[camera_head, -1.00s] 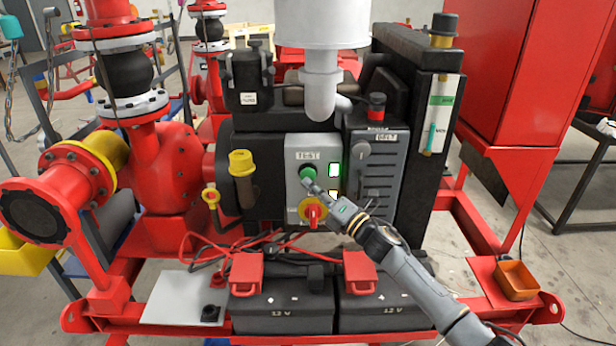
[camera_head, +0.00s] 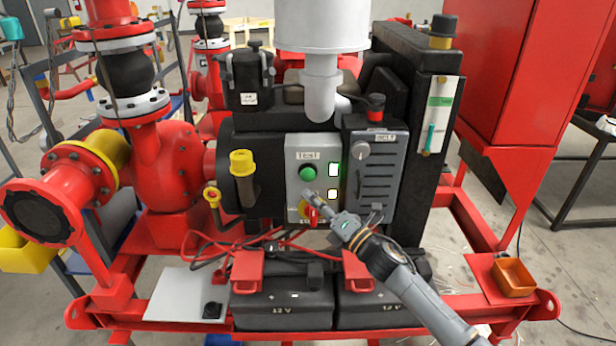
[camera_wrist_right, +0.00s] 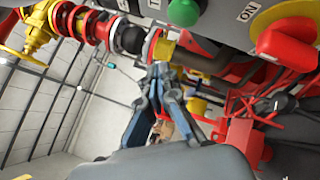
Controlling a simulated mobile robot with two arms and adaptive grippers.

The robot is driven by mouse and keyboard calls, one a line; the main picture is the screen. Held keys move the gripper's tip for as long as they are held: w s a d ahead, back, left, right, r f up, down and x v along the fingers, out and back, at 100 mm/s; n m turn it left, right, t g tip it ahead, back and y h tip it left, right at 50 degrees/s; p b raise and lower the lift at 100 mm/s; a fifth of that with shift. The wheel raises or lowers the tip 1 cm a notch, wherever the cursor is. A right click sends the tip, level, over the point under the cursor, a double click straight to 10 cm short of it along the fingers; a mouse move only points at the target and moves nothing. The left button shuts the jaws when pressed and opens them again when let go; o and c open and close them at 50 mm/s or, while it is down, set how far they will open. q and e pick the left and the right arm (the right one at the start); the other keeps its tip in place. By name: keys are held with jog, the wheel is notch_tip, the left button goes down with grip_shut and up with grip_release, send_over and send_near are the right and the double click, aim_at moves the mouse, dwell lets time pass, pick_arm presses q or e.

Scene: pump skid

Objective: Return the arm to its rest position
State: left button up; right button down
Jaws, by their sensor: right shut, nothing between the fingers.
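My right gripper (camera_head: 311,199) is shut and empty. It is in front of the lower part of the grey control panel (camera_head: 293,160), and its arm comes in from the lower right. The tip overlaps the red and yellow rotary switch (camera_head: 307,217) in the head view; I cannot tell from there whether it touches. The green TEST button (camera_head: 307,173) is fully visible above the tip. In the wrist view the gripper fingers (camera_wrist_right: 160,75) point upward, with the green button (camera_wrist_right: 183,12) and red switch knob (camera_wrist_right: 288,48) beyond and to the right. My left gripper is not in view.
Two 12 V batteries (camera_head: 283,312) with red terminal covers sit below the panel on the red skid frame (camera_head: 462,304). An orange tray (camera_head: 514,277) is at the right. A tall red cabinet (camera_head: 520,60) stands at right, and red pump piping (camera_head: 165,170) at left.

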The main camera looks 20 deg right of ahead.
jog(key=s+d+f+m+g+h, duration=0.2)
jog(key=s+f+m+g+h, duration=0.6)
jog(key=s+f+m, duration=0.95)
jog(key=s+a+f+m+g+h, duration=0.2)
jog(key=s+m+g, duration=0.7)
jog(key=s, duration=1.4)
notch_tip(320, 180, down, 28)
jog(key=s+m+t, duration=0.1)
jog(key=s, duration=0.1)
jog(key=s+d+f+g, duration=0.1)
jog(key=s+d+f, duration=0.2)
jog(key=s+f, duration=1.1)
jog(key=shift+s+d+f, duration=0.2)
jog(key=shift+s+f, duration=0.15)
jog(key=shift+s, duration=0.55)
